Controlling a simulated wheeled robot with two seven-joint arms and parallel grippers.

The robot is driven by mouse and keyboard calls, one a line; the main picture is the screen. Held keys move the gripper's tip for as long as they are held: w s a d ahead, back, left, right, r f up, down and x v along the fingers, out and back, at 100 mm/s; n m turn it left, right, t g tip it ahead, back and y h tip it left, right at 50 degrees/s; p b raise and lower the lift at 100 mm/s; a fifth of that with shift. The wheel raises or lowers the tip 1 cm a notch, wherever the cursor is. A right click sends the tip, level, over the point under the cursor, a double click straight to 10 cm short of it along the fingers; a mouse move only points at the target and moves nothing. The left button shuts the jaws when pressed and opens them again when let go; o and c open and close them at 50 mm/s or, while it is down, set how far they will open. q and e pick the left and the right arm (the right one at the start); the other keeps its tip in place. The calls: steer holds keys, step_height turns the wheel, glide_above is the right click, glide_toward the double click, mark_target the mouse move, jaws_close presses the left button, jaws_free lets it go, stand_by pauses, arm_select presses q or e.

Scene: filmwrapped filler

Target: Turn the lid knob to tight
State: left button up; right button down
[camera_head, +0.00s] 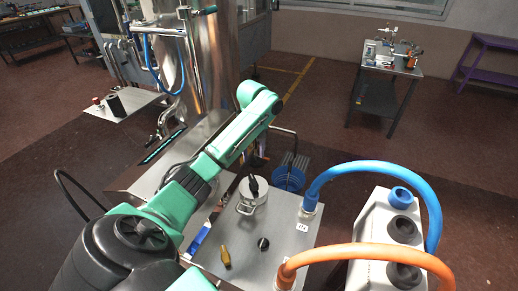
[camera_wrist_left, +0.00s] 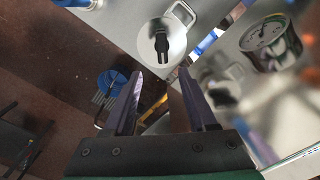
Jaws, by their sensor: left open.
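A pale round lid (camera_head: 252,197) with a dark knob and a wire handle at its side sits at the back of the metal worktop (camera_head: 300,237). In the left wrist view the lid (camera_wrist_left: 151,57) faces the camera, and the black elongated knob (camera_wrist_left: 161,45) stands at its middle. My left gripper (camera_wrist_left: 160,72) is open and empty, its two fingers pointing toward the lid with the knob beyond their tips, apart from them. In the head view my left arm largely hides this gripper. The knob's tight mark is too small to make out. My right gripper is not in view.
A blue hose (camera_head: 366,166) and an orange hose (camera_head: 358,251) arch over the right side, by a white box (camera_head: 376,225). The wrist view shows a dial gauge (camera_wrist_left: 268,38).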

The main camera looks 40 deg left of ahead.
mark_target(253, 180)
arm_select(q)
steer(key=f, duration=0.1)
steer(key=s+f, duration=0.1)
steer(key=f, duration=0.1)
steer(key=shift+s+f+p, duration=0.25)
steer(key=shift+f+p, duration=0.1)
steer(key=shift+f, duration=0.05)
step_height(253, 180, down, 3)
steer(key=shift+w+r, duration=0.1)
steer(key=shift+r, duration=0.05)
steer(key=f, duration=0.3)
steer(key=w+f, duration=0.1)
steer(key=f, duration=0.1)
steer(key=shift+f, duration=0.25)
steer(key=shift+s+f, duration=0.1)
steer(key=shift+f, duration=0.1)
steer(key=shift+s, duration=0.1)
steer(key=shift+c, duration=0.3)
jaws_close()
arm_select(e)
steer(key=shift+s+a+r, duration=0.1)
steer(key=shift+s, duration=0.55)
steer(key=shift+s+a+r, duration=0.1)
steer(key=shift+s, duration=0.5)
